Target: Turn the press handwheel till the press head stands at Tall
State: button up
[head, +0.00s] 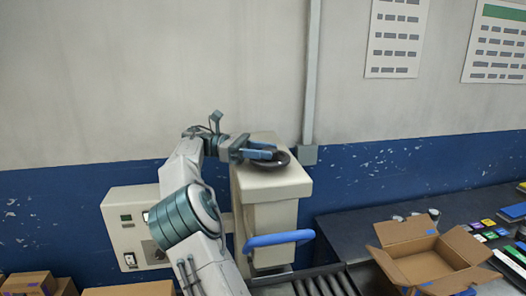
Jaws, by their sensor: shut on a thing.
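The press head's height scale and any Tall mark cannot be made out from here.
A blue bar handle (279,239) sticks out at the press front above a roller conveyor (325,284). An open cardboard box (425,254) stands on the dark bench (372,222) at right. A control box (128,225) is on the left, with cartons (28,285) below.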

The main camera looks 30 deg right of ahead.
jog(key=shift+f+y, duration=0.1)
jog(key=shift+y, duration=0.2)
jog(key=o, duration=1)
jog(key=shift+d, duration=0.15)
